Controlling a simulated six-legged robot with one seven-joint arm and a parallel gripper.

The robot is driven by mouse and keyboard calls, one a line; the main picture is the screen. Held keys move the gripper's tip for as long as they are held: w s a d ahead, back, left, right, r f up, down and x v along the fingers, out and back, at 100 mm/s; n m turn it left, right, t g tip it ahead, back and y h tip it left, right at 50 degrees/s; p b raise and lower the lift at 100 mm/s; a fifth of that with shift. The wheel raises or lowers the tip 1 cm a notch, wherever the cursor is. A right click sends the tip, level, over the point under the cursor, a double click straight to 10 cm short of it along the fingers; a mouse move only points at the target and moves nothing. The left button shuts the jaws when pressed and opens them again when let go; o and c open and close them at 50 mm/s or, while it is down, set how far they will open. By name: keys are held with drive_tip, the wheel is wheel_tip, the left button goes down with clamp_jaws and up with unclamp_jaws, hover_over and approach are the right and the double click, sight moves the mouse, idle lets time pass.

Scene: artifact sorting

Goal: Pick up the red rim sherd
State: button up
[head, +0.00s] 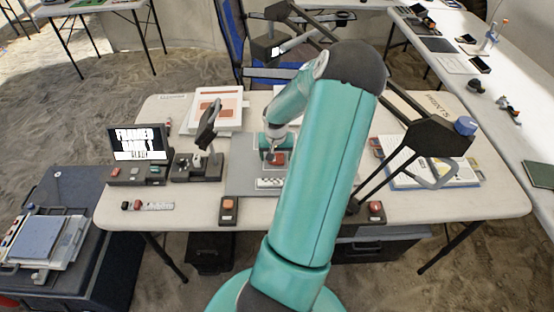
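A small red piece (279,159), which looks like the red rim sherd, lies on the grey mat (240,180) near the middle of the table. My gripper (273,154) is right above or beside it, pointing down. The fingers are too small to show whether they are open, shut or touching the piece. My teal arm hides the area to the right. Another red piece (375,207) sits on a dark block at the front right, and an orange-red one (228,204) on a dark block at the front left.
A small screen (138,143), a dark stand (196,165) and a row of small pieces (148,206) occupy the table's left. A white scale card (269,183) lies in front of the red piece. An open book (425,165) lies at right. Bare tabletop (470,205) shows at far right.

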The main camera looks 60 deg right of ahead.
drive_tip(key=c, duration=0.9)
